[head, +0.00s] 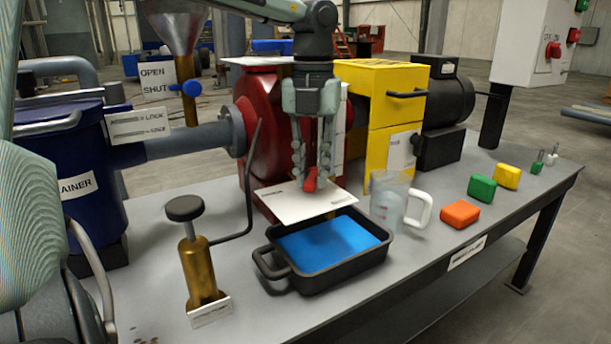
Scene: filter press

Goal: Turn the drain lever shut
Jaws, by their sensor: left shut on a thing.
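My left gripper (313,180) points down in front of the red pump body (262,130), at the middle of the bench. It is shut on a small red piece (310,178), which appears to be the drain lever; the fingers hide most of it. A pale flat plate (300,204) lies just below the fingertips, above the black tray; no writing on it can be read. My right gripper is not in view.
A black tray (284,280) with blue inside stands below the plate. Beside it are a clear jug (386,207) and a brass grease pump (199,270). A blue valve handle (190,88) is on the funnel pipe.

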